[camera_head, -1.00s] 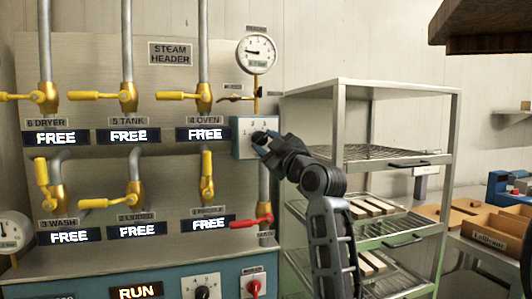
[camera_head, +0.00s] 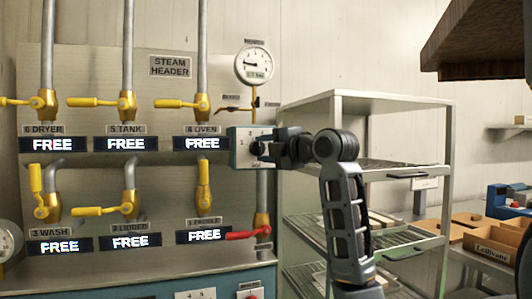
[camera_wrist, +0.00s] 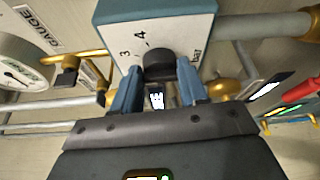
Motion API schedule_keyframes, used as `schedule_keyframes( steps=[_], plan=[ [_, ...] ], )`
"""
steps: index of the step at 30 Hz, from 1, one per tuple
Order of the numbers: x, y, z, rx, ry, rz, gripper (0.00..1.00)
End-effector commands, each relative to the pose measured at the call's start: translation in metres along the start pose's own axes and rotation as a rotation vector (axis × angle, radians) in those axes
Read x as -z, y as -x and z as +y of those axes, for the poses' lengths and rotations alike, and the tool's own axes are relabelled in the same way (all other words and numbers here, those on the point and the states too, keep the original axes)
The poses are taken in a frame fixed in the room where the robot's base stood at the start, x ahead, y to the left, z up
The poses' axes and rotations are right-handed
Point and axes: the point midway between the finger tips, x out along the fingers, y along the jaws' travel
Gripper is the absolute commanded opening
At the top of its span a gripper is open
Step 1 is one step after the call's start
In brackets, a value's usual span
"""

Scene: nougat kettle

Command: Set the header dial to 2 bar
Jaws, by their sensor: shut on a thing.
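The header dial is a dark round knob (camera_wrist: 160,66) on a pale box with blue sides (camera_head: 240,138), at the right edge of the steam header panel. In the wrist view the box face (camera_wrist: 190,35) shows the marks 3 and 4 and the word bar. My gripper (camera_head: 262,150) reaches in from the right, roughly level. Its two blue fingers (camera_wrist: 158,88) are shut on the knob, one on each side. The knob's pointer cannot be made out, so its setting is unclear. The round gauge (camera_head: 254,63) above the box has its needle toward the left.
Yellow valve levers (camera_head: 92,102) and several FREE signs fill the panel to the left. A metal rack (camera_head: 390,103) stands to the right, behind my arm.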

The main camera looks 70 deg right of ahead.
Motion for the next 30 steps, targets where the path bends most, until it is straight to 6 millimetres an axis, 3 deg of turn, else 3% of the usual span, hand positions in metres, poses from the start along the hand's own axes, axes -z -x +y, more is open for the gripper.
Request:
schedule_keyframes(
  steps=[12,30],
  plan=[
    [0.0013,-0.0006,0.0028,0.093,0.222,0.002,0.12],
    [0.0020,-0.0010,0.0025,0.115,0.272,0.004,0.12]
  ],
)
